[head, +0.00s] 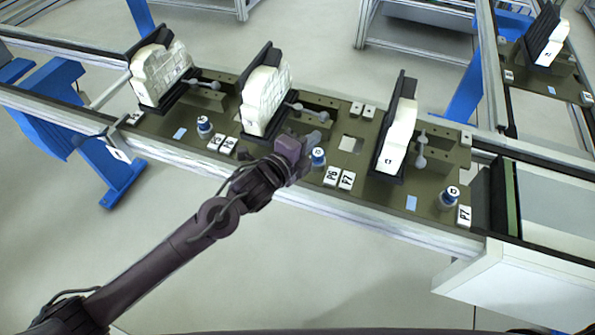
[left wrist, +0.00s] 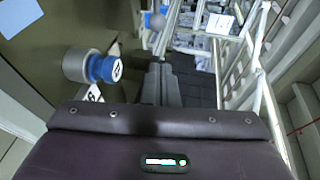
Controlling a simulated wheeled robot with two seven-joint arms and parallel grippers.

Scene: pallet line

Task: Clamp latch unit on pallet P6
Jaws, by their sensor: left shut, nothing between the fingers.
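Pallet P6 is the middle stretch of the olive plate, with its P6 label (head: 331,176) at its front right. A white latch unit (head: 266,100) stands there against a black upright plate (head: 247,112). My left gripper (head: 303,146) is shut and empty, just in front of the lever and beside a blue-capped knob (head: 318,157). Its fingers (left wrist: 160,82) lie right of that knob in the left wrist view (left wrist: 103,68). Contact with the lever cannot be told.
Similar white units stand left (head: 160,72) and right (head: 398,135) with their own levers. A P7 label (head: 347,181) adjoins P6. The rail (head: 385,222) runs along the front. A white box (head: 500,285) juts out at right. The floor in front is clear.

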